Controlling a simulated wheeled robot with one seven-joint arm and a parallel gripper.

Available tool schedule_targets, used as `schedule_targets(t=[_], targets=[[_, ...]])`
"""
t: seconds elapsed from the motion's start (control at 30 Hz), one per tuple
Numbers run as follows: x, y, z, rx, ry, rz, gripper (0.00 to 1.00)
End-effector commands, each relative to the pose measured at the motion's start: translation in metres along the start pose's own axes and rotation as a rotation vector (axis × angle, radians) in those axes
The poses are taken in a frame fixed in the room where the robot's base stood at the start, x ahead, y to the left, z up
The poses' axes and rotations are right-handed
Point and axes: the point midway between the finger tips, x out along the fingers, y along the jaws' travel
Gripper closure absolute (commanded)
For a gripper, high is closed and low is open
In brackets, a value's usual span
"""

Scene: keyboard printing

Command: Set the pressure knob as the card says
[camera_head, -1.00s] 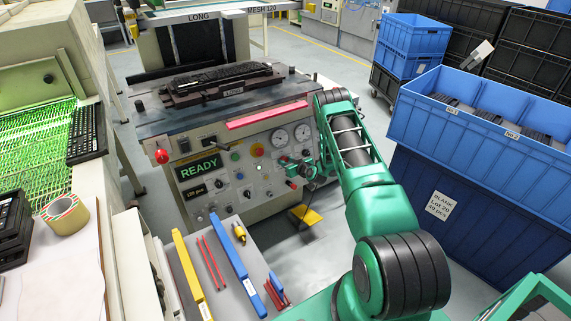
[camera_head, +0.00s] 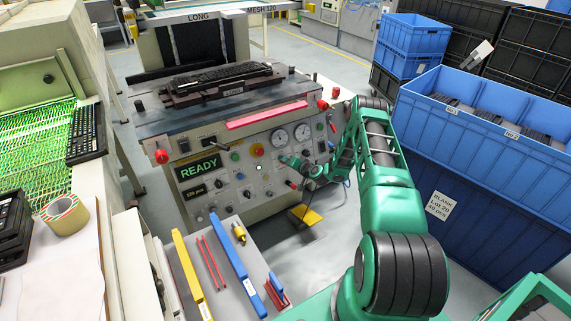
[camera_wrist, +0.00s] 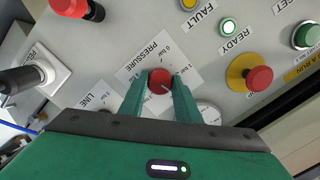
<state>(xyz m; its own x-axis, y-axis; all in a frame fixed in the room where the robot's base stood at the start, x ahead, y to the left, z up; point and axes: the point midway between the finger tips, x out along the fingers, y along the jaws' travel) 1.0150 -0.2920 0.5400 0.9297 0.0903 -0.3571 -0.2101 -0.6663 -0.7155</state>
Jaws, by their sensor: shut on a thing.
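The pressure knob (camera_wrist: 159,78) is round and red and sits on a white plate (camera_wrist: 137,68) marked PRESSURE, with small bar markings around it. My gripper (camera_wrist: 159,84) has its two green fingers on opposite sides of the knob, shut on it. A thin pale mark shows on the knob's face; its exact setting is too small to read. In the head view my gripper (camera_head: 286,160) is at the front panel of the printing machine (camera_head: 225,170), below the two gauges, and hides the knob. I cannot make out a card with a pressure value.
A black lever (camera_wrist: 20,78) and a red knob (camera_wrist: 75,8) are to the left. A tool tray (camera_head: 222,285) stands below the panel; blue crates (camera_head: 480,190) stand right.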

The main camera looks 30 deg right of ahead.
Motion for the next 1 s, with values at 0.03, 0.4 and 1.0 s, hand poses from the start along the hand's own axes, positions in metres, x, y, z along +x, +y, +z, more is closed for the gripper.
schedule_targets(t=[0.03,0.4,1.0], targets=[[-0.0012,0.0036,-0.0018,0.03,0.004,0.002,0.93],[-0.0013,0.0045,-0.0021,0.196,0.004,-0.01,0.93],[-0.0015,0.0055,-0.0022,0.226,0.005,-0.01,0.68]])
